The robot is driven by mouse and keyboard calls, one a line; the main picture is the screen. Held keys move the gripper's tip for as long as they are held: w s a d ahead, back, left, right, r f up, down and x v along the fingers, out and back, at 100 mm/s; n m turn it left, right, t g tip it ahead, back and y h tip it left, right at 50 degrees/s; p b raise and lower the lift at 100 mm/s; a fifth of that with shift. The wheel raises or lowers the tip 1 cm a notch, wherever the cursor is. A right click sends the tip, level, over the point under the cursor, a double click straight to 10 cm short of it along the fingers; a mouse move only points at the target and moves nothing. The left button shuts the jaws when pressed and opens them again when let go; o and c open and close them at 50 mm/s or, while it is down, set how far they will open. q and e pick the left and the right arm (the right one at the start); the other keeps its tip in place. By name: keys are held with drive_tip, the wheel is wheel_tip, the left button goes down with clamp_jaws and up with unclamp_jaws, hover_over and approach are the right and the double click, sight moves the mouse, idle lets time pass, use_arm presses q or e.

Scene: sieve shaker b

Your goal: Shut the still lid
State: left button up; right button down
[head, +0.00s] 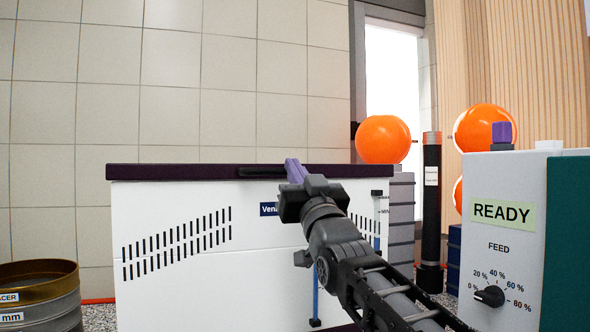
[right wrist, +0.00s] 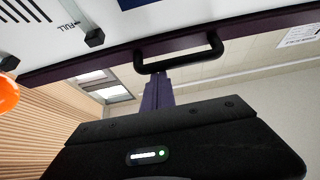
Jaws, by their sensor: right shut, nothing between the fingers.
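The still is a white cabinet (head: 180,280) with slotted vents and a partly covered "Vena" label. Its dark purple lid (head: 170,172) lies level along the top, and I see no gap under its front edge. A black bar handle (head: 262,171) is on the lid's front; it also shows in the right wrist view (right wrist: 180,62). My right gripper (head: 293,168) is shut and empty, its purple fingers by the right end of the handle. In the right wrist view the fingertips (right wrist: 157,80) are close to the handle; contact is unclear. My left gripper is out of view.
A grey box (head: 515,240) marked READY with a feed dial stands at the right. Orange balls (head: 383,139) and a black column (head: 431,210) are behind. A brass-coloured sieve (head: 40,290) is at the lower left. A tiled wall (head: 170,70) is behind the still.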

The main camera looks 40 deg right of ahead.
wheel_tip(320, 180, up, 4)
drive_tip(key=p, duration=0.3)
drive_tip(key=b+v, duration=0.4)
drive_tip(key=v, duration=0.6)
drive_tip(key=shift+s+a+b, duration=0.15)
drive_tip(key=shift+s+b, duration=0.15)
drive_tip(key=shift+s, duration=0.15)
drive_tip(key=shift+r, duration=0.1)
